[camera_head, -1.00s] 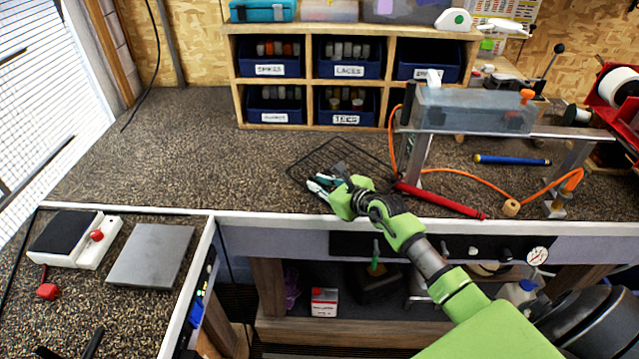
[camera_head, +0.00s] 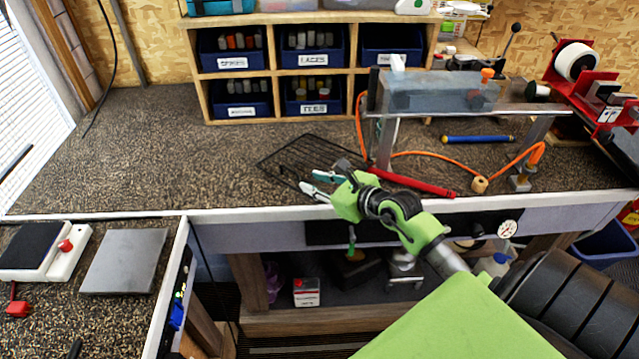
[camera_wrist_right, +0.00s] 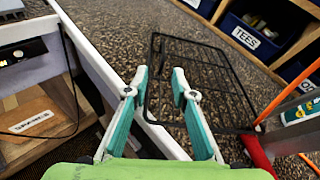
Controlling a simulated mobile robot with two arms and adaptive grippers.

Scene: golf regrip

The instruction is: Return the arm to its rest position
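My right gripper (camera_head: 318,184) is at the front edge of the workbench (camera_head: 130,170), just in front of a black wire rack (camera_head: 290,160). In the right wrist view its two teal fingers (camera_wrist_right: 158,88) stand apart with nothing between them. The wire rack also shows beyond the fingers in that view (camera_wrist_right: 205,62). My green right arm comes in from the lower right of the head view. My left gripper is not in view.
A red grip (camera_head: 410,183) lies right of the gripper. A blue grip (camera_head: 478,139) lies farther back, near a clamp stand with a clear tank (camera_head: 435,95) and an orange hose (camera_head: 450,158). A wooden cubby (camera_head: 270,103) with blue bins stands behind.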

